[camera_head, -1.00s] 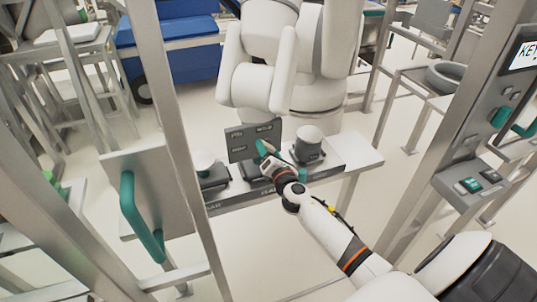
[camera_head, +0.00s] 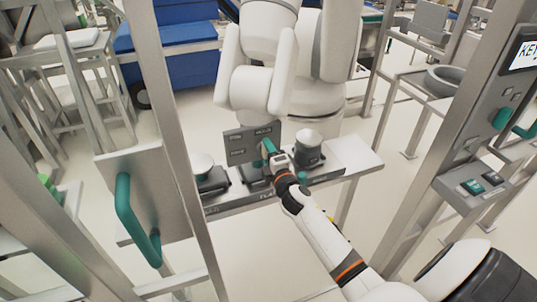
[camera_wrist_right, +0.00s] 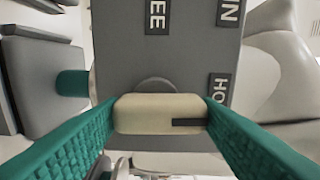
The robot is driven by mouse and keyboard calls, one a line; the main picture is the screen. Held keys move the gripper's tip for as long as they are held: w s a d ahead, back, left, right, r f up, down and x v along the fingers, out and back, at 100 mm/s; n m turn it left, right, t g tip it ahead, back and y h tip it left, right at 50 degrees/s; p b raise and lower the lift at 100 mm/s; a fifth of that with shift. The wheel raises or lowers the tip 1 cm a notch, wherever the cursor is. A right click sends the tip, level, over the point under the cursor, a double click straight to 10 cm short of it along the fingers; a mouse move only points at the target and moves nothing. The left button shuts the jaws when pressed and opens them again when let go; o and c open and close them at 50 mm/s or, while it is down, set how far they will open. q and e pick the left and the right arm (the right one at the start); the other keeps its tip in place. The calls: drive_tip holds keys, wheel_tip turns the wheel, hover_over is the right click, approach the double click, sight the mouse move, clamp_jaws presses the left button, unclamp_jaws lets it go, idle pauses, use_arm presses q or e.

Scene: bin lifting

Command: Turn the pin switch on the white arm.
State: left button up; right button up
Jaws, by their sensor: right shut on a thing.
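The pin switch is a beige knob (camera_wrist_right: 160,112) with a black mark at its right end, on a dark grey panel (camera_wrist_right: 190,55) with lettered labels. In the wrist view, my right gripper's green fingers (camera_wrist_right: 160,118) lie against its two ends, shut on it. In the head view, the panel (camera_head: 240,148) stands upright on the bench in front of the large white robot arm (camera_head: 262,65). My right gripper (camera_head: 271,150) is at the panel's right part and hides the knob there. My left gripper is not in view.
The bench (camera_head: 345,160) also holds a dark device with a white round top (camera_head: 309,140) right of the panel and another (camera_head: 203,165) at the left. Metal posts frame both sides. A plate with a green handle (camera_head: 137,220) is at the left, a button box (camera_head: 475,183) at the right.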

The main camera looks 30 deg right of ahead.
drive_tip(key=shift+m, duration=0.3)
drive_tip(key=o, duration=1)
drive_tip(key=shift+s, duration=0.1)
drive_tip(key=b+v, duration=0.2)
drive_tip(key=v, duration=1)
